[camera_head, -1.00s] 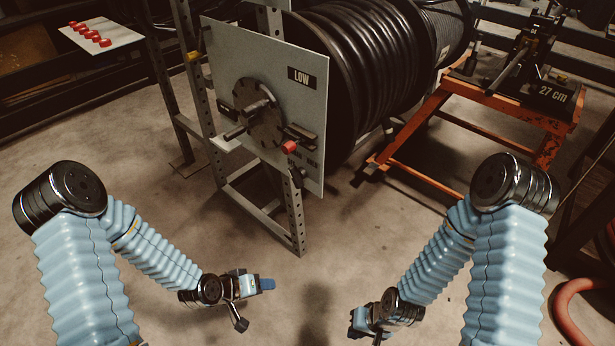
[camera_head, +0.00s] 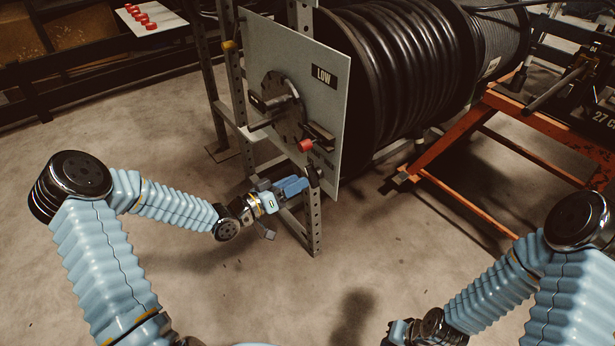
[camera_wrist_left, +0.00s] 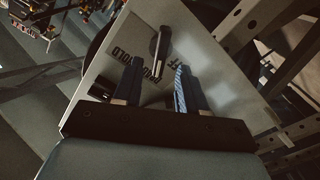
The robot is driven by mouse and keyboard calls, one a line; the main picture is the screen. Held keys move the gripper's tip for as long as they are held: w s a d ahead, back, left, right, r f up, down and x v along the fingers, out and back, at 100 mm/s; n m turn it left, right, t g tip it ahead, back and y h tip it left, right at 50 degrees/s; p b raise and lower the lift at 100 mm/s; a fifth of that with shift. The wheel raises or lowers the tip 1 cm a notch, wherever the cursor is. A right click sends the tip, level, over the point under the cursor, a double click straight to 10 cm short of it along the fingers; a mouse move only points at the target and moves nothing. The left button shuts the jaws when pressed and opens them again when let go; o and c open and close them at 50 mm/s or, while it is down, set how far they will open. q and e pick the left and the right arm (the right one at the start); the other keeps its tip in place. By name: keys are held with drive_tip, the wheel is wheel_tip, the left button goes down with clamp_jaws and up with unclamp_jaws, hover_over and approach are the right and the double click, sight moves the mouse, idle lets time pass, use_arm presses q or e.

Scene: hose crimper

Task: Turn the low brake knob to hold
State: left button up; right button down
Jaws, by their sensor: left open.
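My left gripper (camera_head: 292,187) is open and empty, just below the knob and in front of the stand's post. In the left wrist view the open fingers (camera_wrist_left: 158,85) point at the panel's lettering, with a bar-like part (camera_wrist_left: 160,45) beyond them; HOLD seems readable. My right gripper (camera_head: 398,332) is low at the front, its fingers unclear.
A dark round hub with bars (camera_head: 283,105) sits on the panel left of the knob. The reel of black hose (camera_head: 400,60) is behind it. A perforated steel post (camera_head: 313,222) stands under the panel. An orange stand (camera_head: 470,130) is at right. The floor in front is clear.

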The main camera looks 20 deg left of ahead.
sight(308, 176)
use_arm(q)
drive_tip(key=shift+x, duration=2.15)
drive_tip(key=c, duration=0.7)
